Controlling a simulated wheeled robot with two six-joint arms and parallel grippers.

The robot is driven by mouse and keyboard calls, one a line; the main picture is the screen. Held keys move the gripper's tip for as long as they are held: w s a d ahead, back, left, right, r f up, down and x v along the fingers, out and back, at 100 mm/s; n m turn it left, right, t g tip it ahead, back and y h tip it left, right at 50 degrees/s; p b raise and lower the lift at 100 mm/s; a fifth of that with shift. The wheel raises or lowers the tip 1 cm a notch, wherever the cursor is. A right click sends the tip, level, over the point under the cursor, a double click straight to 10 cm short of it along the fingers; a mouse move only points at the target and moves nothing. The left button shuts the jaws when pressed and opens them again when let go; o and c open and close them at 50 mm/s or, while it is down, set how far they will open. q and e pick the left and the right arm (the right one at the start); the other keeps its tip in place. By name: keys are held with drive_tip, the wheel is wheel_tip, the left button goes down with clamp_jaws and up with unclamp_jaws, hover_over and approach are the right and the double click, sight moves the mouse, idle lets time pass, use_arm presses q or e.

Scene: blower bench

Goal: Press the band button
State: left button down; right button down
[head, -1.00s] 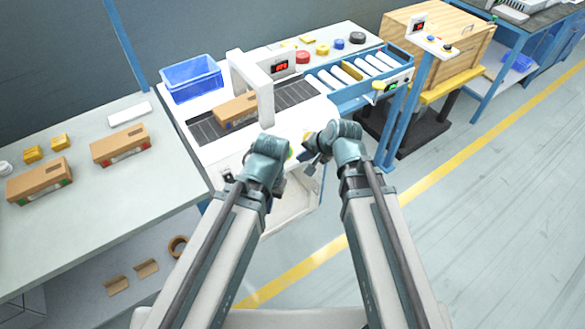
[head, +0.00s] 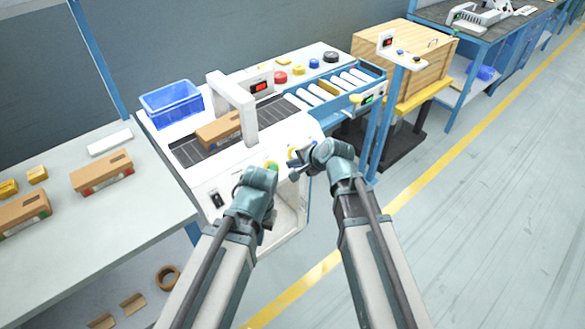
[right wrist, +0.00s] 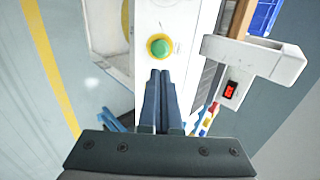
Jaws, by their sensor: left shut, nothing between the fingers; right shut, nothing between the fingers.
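The band machine (head: 228,178) is a white bench unit with a dark belt under a white arch. Its front has a round green button (head: 272,165) in a yellow ring, partly hidden by my left wrist in the head view. The button shows fully in the right wrist view (right wrist: 160,47). My right gripper (head: 296,171) is shut and empty, just right of the button. In the right wrist view its shut fingertips (right wrist: 161,73) point at the button, just below it in the picture; contact is not visible. My left gripper (head: 268,215) is shut and empty, low before the machine front.
A brown box (head: 218,130) lies on the belt beside the arch. A blue bin (head: 171,104) stands behind it. A blue roller conveyor (head: 340,95) and a blue post (head: 381,125) are to the right. A grey table (head: 90,220) with boxes is left. Open floor lies right.

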sight(274, 168)
drive_tip(key=b+x, duration=0.6)
drive_tip(key=x, duration=0.4)
drive_tip(key=shift+w+a+f+b, duration=0.15)
drive_tip(key=shift+w+f+b, duration=0.05)
drive_tip(key=shift+f+b, duration=0.1)
